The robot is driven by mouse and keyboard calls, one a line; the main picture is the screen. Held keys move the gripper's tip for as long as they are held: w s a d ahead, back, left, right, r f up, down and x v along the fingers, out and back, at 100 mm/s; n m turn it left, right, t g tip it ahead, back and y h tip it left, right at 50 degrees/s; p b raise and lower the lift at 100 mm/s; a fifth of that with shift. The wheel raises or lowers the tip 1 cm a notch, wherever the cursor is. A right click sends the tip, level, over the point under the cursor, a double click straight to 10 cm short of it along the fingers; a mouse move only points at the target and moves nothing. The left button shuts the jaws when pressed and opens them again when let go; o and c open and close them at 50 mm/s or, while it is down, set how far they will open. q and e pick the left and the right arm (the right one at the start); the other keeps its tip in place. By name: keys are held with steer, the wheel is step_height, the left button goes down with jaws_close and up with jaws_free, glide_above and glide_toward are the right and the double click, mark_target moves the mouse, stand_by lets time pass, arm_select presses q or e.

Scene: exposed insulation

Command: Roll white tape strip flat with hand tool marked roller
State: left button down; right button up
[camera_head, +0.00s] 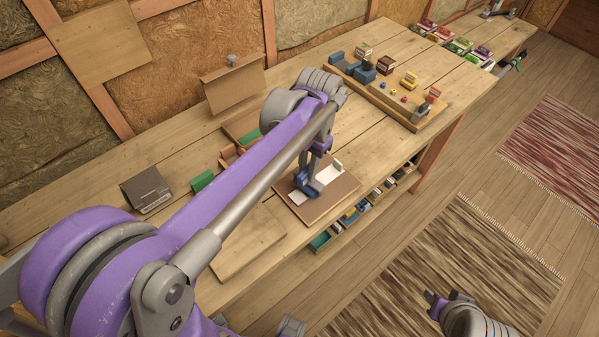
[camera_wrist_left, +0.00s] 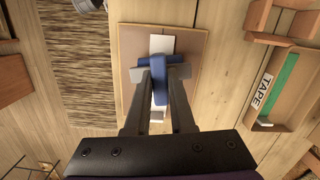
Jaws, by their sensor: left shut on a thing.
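A white tape strip (camera_head: 299,198) lies on a brown board (camera_head: 335,198) on the workbench. In the left wrist view the white strip (camera_wrist_left: 161,44) runs lengthwise along the board, partly hidden by the tool. My left gripper (camera_head: 308,186) is shut on a blue hand tool (camera_wrist_left: 160,78), which stands over the strip. No roller marking is readable, and I cannot tell if the tool's underside touches the strip. My right gripper (camera_head: 438,300) hangs over the rug at lower right, away from the bench; its jaw opening is unclear.
A wooden tray (camera_wrist_left: 258,122) labelled TAPE holds a green piece beside the board. A grey box (camera_head: 147,189) lies at the left of the bench. A raised wooden tray (camera_head: 428,121) with small coloured blocks stands farther back. Small bins (camera_head: 350,218) line the front edge below.

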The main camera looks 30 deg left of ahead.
arm_select(q)
steer(key=shift+w+d, duration=0.15)
steer(key=shift+w, duration=0.15)
steer(key=shift+r, duration=0.15)
steer(key=shift+s, duration=0.15)
steer(key=shift+s+a+f, duration=0.1)
steer(key=shift+s+a, duration=0.3)
steer(key=shift+s, duration=0.45)
steer(key=shift+s+a+f, duration=0.1)
steer(key=shift+s+a, duration=0.25)
steer(key=shift+s, duration=0.5)
